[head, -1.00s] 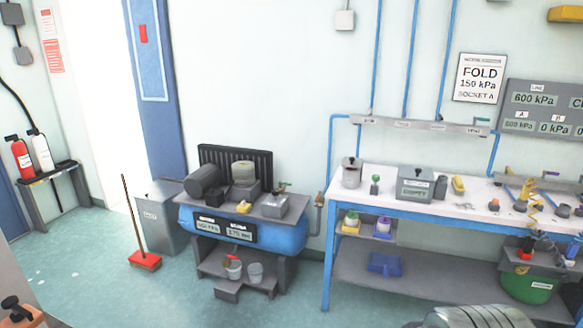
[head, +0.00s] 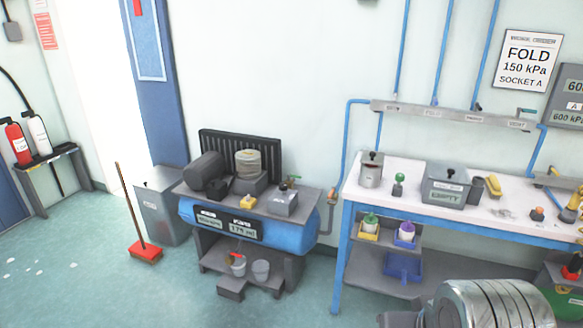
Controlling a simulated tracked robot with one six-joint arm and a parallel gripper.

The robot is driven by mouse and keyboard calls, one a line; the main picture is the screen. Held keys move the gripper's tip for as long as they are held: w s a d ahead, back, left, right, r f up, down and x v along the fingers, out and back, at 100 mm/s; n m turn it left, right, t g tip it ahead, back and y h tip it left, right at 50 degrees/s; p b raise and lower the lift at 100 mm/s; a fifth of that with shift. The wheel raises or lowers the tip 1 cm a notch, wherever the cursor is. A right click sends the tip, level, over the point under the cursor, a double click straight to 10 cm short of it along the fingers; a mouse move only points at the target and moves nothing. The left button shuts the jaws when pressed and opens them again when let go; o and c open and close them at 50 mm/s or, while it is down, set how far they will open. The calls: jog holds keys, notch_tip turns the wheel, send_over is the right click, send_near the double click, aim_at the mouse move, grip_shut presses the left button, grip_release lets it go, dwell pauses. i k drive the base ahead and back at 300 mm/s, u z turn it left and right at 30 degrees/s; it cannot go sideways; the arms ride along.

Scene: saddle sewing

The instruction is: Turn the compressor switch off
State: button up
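The compressor stands against the wall left of the workbench. Its blue tank (head: 290,238) carries a grey top plate with a dark motor (head: 204,171), a ribbed pale cylinder (head: 249,163), a small yellow part (head: 248,202) and a grey box (head: 284,201). My gripper is not in view; a ribbed metal part, probably of my arm, shows at bottom right.
A white-topped workbench (head: 412,212) stands to the right, with a grey box (head: 447,184) and pots on it. A grey bin (head: 164,210) and a red broom (head: 146,254) are left of the compressor.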

aim_at(283, 187)
jog(key=u, duration=0.6)
jog(key=i, duration=1)
jog(key=u, duration=0.35)
jog(key=i, duration=1.8)
jog(key=z, duration=0.3)
